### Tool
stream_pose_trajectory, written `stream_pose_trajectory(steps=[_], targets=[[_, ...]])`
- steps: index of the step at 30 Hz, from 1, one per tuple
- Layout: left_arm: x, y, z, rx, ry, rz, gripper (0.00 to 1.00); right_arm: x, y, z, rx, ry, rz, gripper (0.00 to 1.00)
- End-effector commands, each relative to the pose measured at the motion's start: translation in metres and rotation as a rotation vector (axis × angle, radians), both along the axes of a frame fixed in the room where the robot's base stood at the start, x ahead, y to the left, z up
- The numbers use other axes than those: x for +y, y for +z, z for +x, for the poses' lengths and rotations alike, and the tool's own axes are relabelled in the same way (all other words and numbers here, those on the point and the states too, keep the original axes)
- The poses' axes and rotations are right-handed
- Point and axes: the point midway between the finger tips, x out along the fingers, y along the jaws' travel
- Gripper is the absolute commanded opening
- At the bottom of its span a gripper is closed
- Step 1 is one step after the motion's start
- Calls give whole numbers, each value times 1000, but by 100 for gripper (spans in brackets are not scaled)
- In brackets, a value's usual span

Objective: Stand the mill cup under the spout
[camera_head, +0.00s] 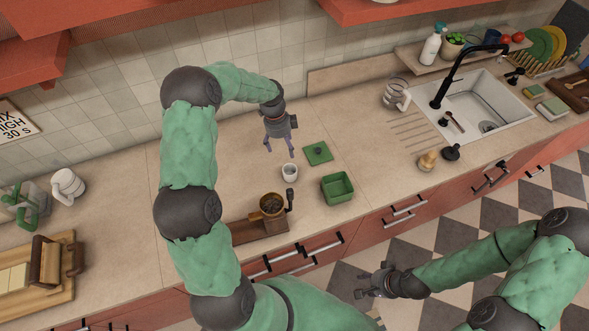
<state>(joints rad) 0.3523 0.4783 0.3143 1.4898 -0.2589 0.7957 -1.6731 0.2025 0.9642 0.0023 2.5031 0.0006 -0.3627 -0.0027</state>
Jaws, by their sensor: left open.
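A small white cup (289,173) stands upright on the counter, just behind the mill. The mill (270,207) has a brown hopper with dark contents, a black crank at its right and a wooden base (243,231). Its spout is hidden from above. My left gripper (281,149) points down with its fingers apart and empty, a little behind and above the white cup. My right gripper (367,286) hangs low in front of the counter, over the floor. Its fingers are too small to read.
A green open box (337,188) stands right of the cup, with a flat green lid (318,153) behind it. A glass jug (396,93) and a sink (481,107) are farther right. A wooden tray (62,266) and a white mug (68,185) are at left.

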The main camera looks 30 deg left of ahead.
Motion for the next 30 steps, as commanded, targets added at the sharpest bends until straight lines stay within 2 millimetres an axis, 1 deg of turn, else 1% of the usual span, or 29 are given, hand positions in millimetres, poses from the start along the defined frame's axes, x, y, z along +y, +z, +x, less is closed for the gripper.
stream_pose_trajectory(steps=[1,16,19,23,30], targets=[[0,-8,0,0,0,0,84,0,-8,-1,1,0,0,40],[0,-60,0,0,0,0,84,0,-60,0,0,0,0,40],[0,-64,0,0,0,0,84,0,-64,0,0,0,0,40],[-1,-74,0,1,0,0,84,0,-64,0,0,0,0,40],[-7,-107,0,2,0,0,84,0,-61,0,0,0,0,40]])
